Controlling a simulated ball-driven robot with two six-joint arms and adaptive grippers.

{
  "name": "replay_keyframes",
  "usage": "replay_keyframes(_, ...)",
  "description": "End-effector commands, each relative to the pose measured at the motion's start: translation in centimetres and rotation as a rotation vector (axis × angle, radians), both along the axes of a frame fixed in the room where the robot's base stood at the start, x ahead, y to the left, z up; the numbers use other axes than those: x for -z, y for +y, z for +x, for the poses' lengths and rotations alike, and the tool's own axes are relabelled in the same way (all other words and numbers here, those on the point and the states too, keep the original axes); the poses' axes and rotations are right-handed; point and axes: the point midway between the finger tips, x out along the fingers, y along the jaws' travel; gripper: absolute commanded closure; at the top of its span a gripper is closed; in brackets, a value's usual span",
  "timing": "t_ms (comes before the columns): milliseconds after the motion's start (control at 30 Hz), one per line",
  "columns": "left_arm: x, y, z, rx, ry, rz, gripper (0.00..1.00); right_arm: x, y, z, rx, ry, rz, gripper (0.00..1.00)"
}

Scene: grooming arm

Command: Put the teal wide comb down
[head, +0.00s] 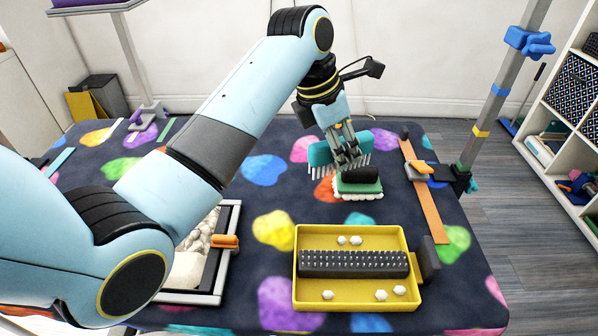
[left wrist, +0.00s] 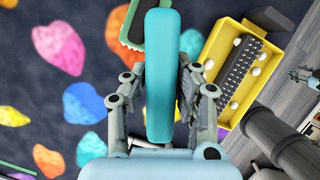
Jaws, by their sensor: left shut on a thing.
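The teal wide comb (head: 384,140) is held by my left gripper (head: 347,160) above the patterned table. Its teal spine runs across between the fingers and its grey teeth point down. In the left wrist view the comb (left wrist: 160,60) stands lengthwise between the two fingers of my left gripper (left wrist: 160,95). The fingers hide its middle in the head view. The comb is just behind and above a green brush (head: 358,186); I cannot tell whether they touch.
A yellow tray (head: 299,262) with a dark spiked bar and several white tufts lies at the front. A framed tray (head: 232,235) is left of it, partly behind my arm. An orange strip (head: 427,205) and a post (head: 493,105) are at the right. Table space left of the brush is open.

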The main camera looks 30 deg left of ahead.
Motion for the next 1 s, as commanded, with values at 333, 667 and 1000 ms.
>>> replay_keyframes(333, 5.0, 8.3, -1.2, -0.002, 0.005, 0.007, 1.00, 0.9, -0.1, -4.5, 0.002, 0.065, -0.001, 0.60)
replay_keyframes(667, 7.1, 10.7, -1.5, -0.001, 0.002, 0.000, 1.00, 1.2, -0.1, -1.7, 0.000, 0.022, -0.002, 0.60)
replay_keyframes(1000, 10.5, 10.7, -1.5, 0.000, 0.001, 0.002, 1.00, 2.0, -0.3, -2.7, -0.001, 0.038, -0.004, 0.60)
